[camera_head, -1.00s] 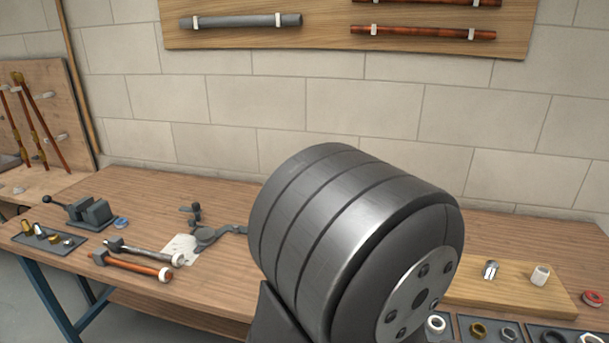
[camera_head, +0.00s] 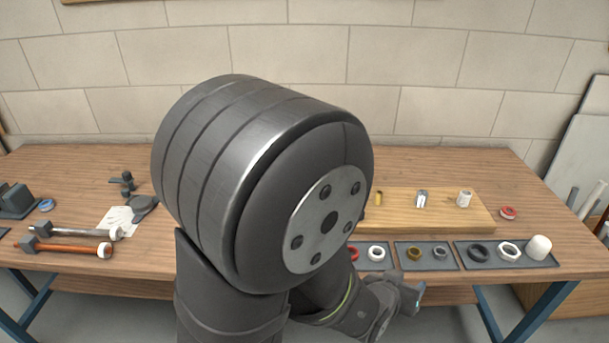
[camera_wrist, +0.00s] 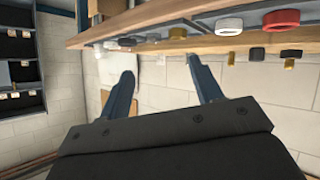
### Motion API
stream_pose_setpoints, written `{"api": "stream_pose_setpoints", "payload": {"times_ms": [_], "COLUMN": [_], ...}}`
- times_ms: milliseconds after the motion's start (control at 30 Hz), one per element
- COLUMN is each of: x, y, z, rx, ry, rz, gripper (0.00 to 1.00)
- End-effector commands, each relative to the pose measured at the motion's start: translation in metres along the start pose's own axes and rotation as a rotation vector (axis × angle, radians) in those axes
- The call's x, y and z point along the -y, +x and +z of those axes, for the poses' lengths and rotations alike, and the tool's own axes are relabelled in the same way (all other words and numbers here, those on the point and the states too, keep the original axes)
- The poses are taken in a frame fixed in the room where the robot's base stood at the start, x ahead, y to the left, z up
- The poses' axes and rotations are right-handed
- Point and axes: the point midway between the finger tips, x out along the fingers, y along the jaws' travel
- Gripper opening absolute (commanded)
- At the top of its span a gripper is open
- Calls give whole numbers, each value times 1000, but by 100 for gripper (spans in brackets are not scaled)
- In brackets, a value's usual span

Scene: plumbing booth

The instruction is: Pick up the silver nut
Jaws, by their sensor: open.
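In the head view a small grey, silver-looking nut (camera_head: 440,253) lies in the middle dark tray, beside a brass nut (camera_head: 414,252). A brighter, whitish hex nut (camera_head: 509,251) lies in the right tray; I cannot tell for certain which one is the silver nut. My gripper (camera_wrist: 160,68) shows in the wrist view with its two blue fingers apart and nothing between them. In the head view the end of my arm is low, in front of the table's front edge, below the trays. I cannot make out the silver nut clearly in the wrist view.
A wooden board (camera_head: 440,222) behind the trays carries several small fittings. The right tray also holds a black ring (camera_head: 479,252) and a white cap (camera_head: 539,247). A red roll (camera_head: 508,212) lies right of the board.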

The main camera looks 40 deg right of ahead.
Motion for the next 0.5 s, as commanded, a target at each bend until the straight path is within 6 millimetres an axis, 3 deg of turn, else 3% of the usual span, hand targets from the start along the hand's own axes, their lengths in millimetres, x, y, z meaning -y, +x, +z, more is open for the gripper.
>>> {"api": "stream_pose_setpoints", "payload": {"times_ms": [267,500], "x": [-1,-13], "y": [5,56], "z": [-3,-32], "rx": [12,160], "ry": [7,97], "rz": [-2,-21], "gripper": [59,59]}}
